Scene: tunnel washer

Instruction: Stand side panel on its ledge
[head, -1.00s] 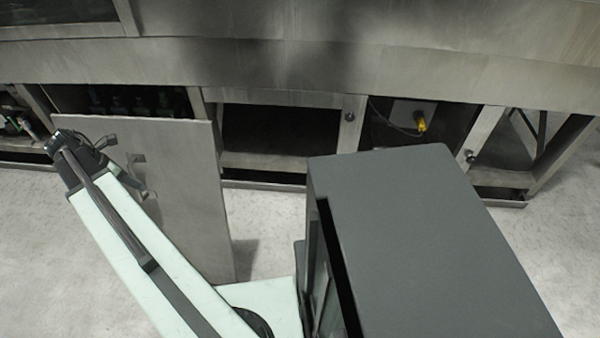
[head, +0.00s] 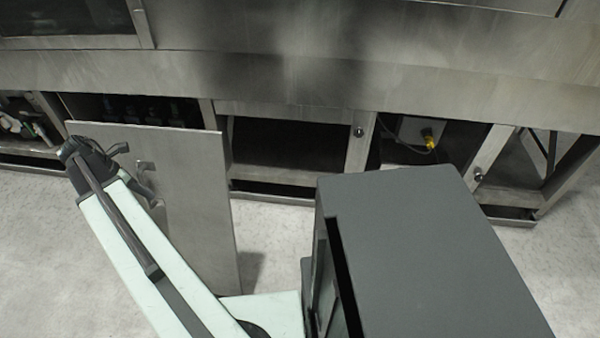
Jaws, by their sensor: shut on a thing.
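The side panel (head: 195,190) is a flat grey metal sheet with handles on its face. It stands nearly upright at the left of the head view, in front of the washer's lower frame, and partly covers a dark opening. My gripper (head: 135,170) is at the panel's face, shut on the panel by a handle; the exact grip is small and partly hidden by my arm. The ledge (head: 272,189) is a low metal strip along the foot of the washer frame; its part behind the panel is hidden. The panel's lower edge appears in front of the frame, over the floor.
The steel washer body (head: 300,60) spans the top. Right of the panel are open bays, one with a yellow connector (head: 429,142) and cable. Frame posts with round knobs (head: 359,132) divide the bays. Pale floor (head: 275,225) is clear in front of them.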

